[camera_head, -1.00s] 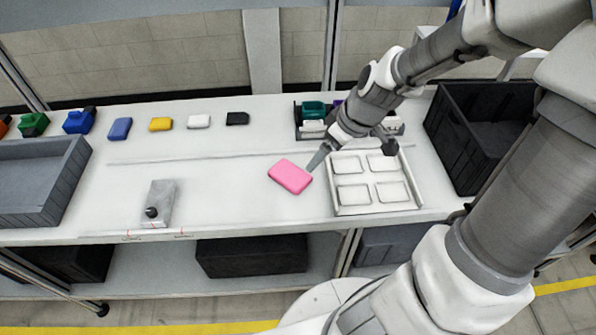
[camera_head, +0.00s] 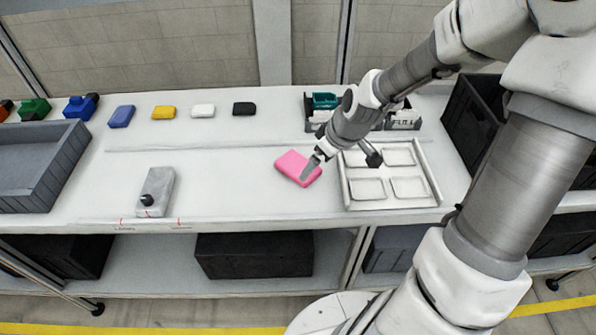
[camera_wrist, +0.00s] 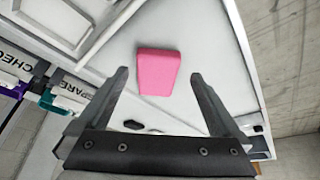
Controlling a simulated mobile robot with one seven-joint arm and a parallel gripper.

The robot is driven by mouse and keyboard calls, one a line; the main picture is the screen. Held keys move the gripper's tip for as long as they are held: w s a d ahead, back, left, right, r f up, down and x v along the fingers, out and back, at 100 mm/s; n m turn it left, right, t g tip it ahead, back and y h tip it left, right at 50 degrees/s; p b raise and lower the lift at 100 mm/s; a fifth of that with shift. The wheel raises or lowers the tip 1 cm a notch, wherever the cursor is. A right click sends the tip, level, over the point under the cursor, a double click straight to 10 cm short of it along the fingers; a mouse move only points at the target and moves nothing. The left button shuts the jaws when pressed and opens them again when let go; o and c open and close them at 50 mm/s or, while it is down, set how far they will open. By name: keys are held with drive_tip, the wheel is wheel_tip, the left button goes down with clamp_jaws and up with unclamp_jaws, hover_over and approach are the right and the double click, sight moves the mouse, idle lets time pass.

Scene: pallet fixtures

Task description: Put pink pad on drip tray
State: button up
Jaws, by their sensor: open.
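The pink pad (camera_head: 296,167) lies flat on the white bench, just left of the drip tray. The drip tray (camera_head: 390,201) is a pale tray with several raised rectangular places, all bare where I can see them. My gripper (camera_head: 312,168) is over the right edge of the pad in the head view and hides a little of it. In the wrist view my gripper (camera_wrist: 158,80) is open, and the pink pad (camera_wrist: 158,72) shows between and beyond its fingertips, not held. Part of the drip tray (camera_wrist: 83,47) shows at upper left there.
A grey fixture with a black knob (camera_head: 154,192) stands left of the pad. Blue, yellow, white and black blocks (camera_head: 165,112) line the back. A dark labelled bin rack (camera_head: 404,119) stands behind the tray, and a dark crate (camera_head: 470,128) at right. The bench between is clear.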

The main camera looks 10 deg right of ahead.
drive_tip(key=shift+b+x, duration=1.35)
drive_tip(key=shift+x, duration=1.35)
drive_tip(key=shift+d, duration=0.1)
drive_tip(key=shift+c, duration=0.3)
drive_tip(key=c, duration=1.1)
drive_tip(key=shift+r, duration=0.55)
wheel_tip(320, 180, up, 4)
drive_tip(key=shift+d+f+p, duration=0.1)
drive_tip(key=shift+d+p, duration=0.05)
drive_tip(key=shift+p, duration=1.05)
drive_tip(key=s+d+r+p, duration=0.5)
drive_tip(key=d+r, duration=0.1)
drive_tip(key=d, duration=0.4)
wheel_tip(320, 180, up, 4)
drive_tip(key=m+t+h, duration=0.1)
drive_tip(key=m+h, duration=0.1)
drive_tip(key=m, duration=0.5)
hover_over(312, 175)
drive_tip(key=w+a, duration=0.1)
drive_tip(key=a, duration=0.1)
drive_tip(key=shift+w, duration=0.15)
